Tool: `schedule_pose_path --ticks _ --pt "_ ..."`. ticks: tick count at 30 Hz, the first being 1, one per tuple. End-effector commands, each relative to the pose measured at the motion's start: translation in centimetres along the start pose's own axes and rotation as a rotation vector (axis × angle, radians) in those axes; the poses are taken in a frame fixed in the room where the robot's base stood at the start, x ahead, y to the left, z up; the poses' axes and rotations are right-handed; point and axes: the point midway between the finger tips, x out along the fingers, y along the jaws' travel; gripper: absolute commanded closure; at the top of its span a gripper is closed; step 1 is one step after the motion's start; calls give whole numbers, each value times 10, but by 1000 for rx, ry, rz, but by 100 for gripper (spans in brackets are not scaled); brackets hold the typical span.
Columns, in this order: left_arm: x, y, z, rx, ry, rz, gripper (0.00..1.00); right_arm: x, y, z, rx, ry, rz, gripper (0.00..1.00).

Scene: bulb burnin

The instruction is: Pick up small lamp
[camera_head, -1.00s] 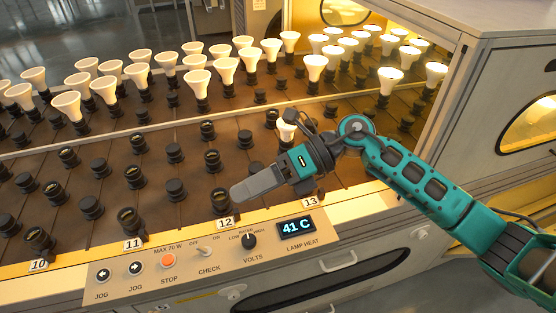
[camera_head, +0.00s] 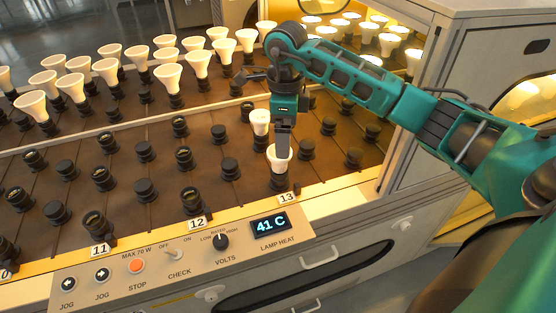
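Two small white lamps stand in sockets near the right end of the rack. The front small lamp (camera_head: 274,164) is upright in the socket behind label 13, and the other small lamp (camera_head: 260,127) is just behind it, to the left. My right gripper (camera_head: 283,150) points straight down, its fingers overlapping the front lamp's rim in the picture. The fingers show edge-on, so I cannot tell their gap or whether they touch the lamp. They hide part of its top. My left gripper is not in view.
Rows of larger white lamps (camera_head: 168,78) stand behind on the rack, with lit ones (camera_head: 388,45) under the hood at the right. Several empty black sockets (camera_head: 230,168) surround the small lamps. The control panel (camera_head: 130,290) runs along the front edge.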

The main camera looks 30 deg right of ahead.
Motion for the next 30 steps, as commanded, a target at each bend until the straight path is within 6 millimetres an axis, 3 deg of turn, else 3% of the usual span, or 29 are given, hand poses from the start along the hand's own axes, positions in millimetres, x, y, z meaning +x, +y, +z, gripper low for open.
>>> schedule_pose_path --ticks 18,26,30 --pt "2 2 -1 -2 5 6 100 70 -5 6 2 -1 2 8" --pt "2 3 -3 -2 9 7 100 72 -6 7 0 -2 0 8" --pt "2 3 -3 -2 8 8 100 72 -6 7 0 -2 0 20"
